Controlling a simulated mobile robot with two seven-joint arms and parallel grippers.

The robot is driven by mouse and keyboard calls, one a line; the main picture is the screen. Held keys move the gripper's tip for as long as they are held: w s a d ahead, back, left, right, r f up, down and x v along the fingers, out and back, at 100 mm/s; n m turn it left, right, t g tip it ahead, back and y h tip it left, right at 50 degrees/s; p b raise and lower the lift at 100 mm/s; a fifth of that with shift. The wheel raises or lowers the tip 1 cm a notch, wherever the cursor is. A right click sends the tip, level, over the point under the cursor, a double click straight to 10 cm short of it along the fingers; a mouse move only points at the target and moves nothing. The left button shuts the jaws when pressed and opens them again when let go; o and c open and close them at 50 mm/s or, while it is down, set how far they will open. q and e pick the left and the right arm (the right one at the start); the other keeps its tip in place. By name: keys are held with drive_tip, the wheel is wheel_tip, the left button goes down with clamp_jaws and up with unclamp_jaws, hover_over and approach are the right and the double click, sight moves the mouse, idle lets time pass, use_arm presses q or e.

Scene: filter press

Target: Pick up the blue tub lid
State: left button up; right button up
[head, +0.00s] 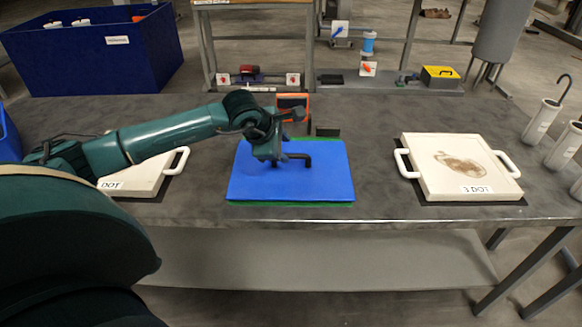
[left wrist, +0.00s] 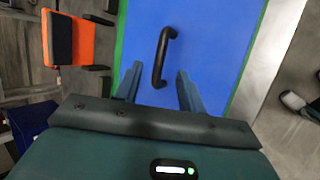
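The blue tub lid (head: 325,182) lies flat on the grey table in the middle of the head view, with a green edge showing beneath it. A black bar handle (head: 301,157) stands on its top. My left gripper (head: 277,160) is over the lid at the handle. In the left wrist view, the gripper (left wrist: 159,72) is open, with one finger on each side of the black handle (left wrist: 164,52) and gaps visible on both sides. The blue lid (left wrist: 208,35) fills the middle of that view. My right gripper is not in view.
An orange-framed item (head: 293,103) stands just behind the lid. A white filter plate (head: 460,165) with handles lies to the right, and another (head: 140,182) lies left, partly behind my arm. White cylinders (head: 541,122) stand at the right edge. Bare table separates lid and right plate.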

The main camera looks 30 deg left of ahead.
sight(290, 155)
use_arm(q)
drive_tip(key=x, duration=0.5)
drive_tip(key=shift+s+a+p, duration=0.15)
drive_tip(key=shift+p, duration=0.25)
drive_tip(key=shift+c, duration=0.4)
clamp_jaws()
